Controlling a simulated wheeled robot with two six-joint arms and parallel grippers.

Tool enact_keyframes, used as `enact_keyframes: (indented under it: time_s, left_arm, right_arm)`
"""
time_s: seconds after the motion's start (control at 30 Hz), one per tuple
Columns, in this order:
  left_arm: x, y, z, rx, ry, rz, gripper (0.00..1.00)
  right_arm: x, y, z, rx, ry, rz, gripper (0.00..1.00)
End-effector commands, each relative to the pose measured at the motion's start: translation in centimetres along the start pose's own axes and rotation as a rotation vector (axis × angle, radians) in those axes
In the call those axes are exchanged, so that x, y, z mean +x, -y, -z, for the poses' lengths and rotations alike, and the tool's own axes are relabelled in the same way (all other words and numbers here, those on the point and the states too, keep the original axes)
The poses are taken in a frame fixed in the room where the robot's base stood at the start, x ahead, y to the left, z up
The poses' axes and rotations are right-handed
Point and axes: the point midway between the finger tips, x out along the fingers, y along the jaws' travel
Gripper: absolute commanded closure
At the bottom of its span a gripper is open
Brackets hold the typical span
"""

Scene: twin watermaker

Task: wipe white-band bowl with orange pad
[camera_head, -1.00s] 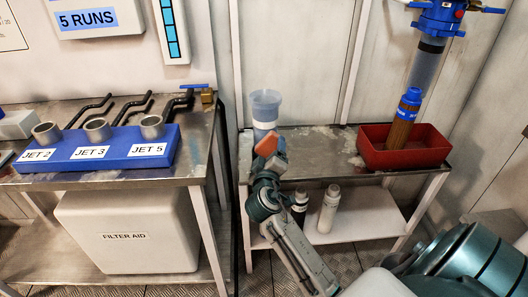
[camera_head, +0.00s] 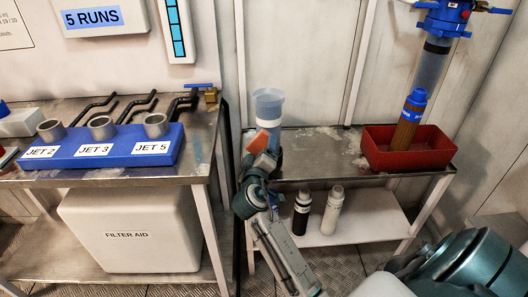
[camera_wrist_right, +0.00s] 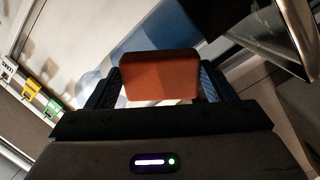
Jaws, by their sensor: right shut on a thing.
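The translucent blue bowl (camera_head: 268,103) stands upright at the left end of the right-hand steel table. My right gripper (camera_head: 263,158) is shut on the orange pad (camera_head: 258,142), which is tilted in front of the bowl's lower left side. In the right wrist view the orange pad (camera_wrist_right: 160,76) sits between the two fingers, with the blue bowl (camera_wrist_right: 165,40) just beyond it. I cannot tell whether they touch. My left gripper is not in view.
A red tray (camera_head: 377,160) under a blue-capped column stands at the table's right. Two bottles, black (camera_head: 302,212) and white (camera_head: 332,210), stand on the lower shelf. A blue jet rack (camera_head: 115,155) sits on the left bench.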

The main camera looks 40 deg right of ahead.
Motion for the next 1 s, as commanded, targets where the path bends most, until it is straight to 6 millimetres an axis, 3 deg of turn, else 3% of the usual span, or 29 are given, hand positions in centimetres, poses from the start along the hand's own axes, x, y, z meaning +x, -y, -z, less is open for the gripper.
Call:
enact_keyframes:
  time_s: [0.17, 0.7, 1.0]
  left_arm:
    - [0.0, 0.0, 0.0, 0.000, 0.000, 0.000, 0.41]
    - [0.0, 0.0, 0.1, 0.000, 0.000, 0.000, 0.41]
    - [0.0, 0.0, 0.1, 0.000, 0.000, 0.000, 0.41]
  right_arm:
    - [-0.6, 0.1, -0.1, 0.000, 0.000, 0.003, 0.49]
    - [-5.7, 0.0, -0.2, 0.000, 0.001, 0.002, 0.49]
    - [-6.0, -0.1, -0.1, -0.001, 0.000, 0.000, 0.49]
